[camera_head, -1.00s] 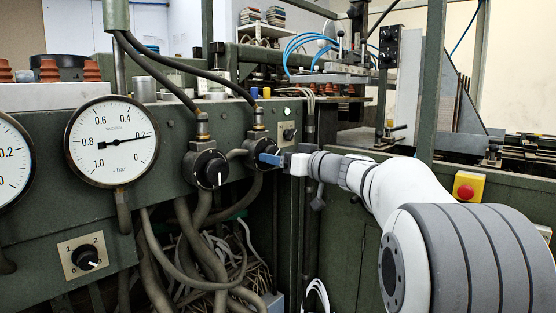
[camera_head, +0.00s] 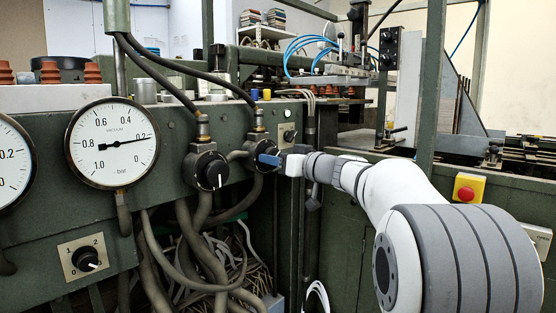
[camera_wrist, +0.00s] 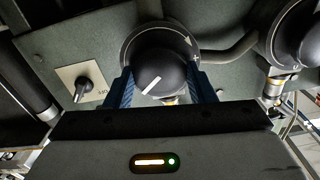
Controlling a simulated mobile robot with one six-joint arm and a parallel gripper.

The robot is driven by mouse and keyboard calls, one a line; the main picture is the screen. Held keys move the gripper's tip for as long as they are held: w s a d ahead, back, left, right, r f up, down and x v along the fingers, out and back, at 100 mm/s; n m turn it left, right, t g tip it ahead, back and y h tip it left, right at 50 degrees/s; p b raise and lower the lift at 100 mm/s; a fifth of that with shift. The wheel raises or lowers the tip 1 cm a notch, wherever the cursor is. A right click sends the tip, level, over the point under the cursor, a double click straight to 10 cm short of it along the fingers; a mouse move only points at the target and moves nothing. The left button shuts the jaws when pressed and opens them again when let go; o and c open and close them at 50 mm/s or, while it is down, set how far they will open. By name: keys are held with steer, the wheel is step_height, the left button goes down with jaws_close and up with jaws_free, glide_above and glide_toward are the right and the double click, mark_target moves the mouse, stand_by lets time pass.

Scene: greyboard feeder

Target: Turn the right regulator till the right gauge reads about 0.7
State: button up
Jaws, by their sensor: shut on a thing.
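The right gauge (camera_head: 113,160) is a round white vacuum dial in -bar. Its needle points right and slightly up, at about 0.2. The right regulator (camera_head: 256,150) is a black round knob on the green panel, partly hidden by my gripper in the head view. In the wrist view the right regulator (camera_wrist: 158,68) shows a white pointer line slanting to the lower left. My gripper (camera_head: 268,159) is shut on this knob. In the wrist view its blue fingers (camera_wrist: 162,90) press on the knob's left and right sides.
The left regulator (camera_head: 207,171) sits close beside on the left, its white mark about upright. The left gauge (camera_head: 12,165) is cut off by the picture edge. A small selector switch (camera_wrist: 82,88) is near the held knob. Hoses (camera_head: 190,245) hang below.

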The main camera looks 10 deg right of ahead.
steer(key=shift+f+m+b, duration=0.1)
steer(key=shift+m+b, duration=0.2)
steer(key=shift+m+p, duration=4.45)
steer(key=shift+m, duration=10.65)
steer(key=shift+f, duration=0.15)
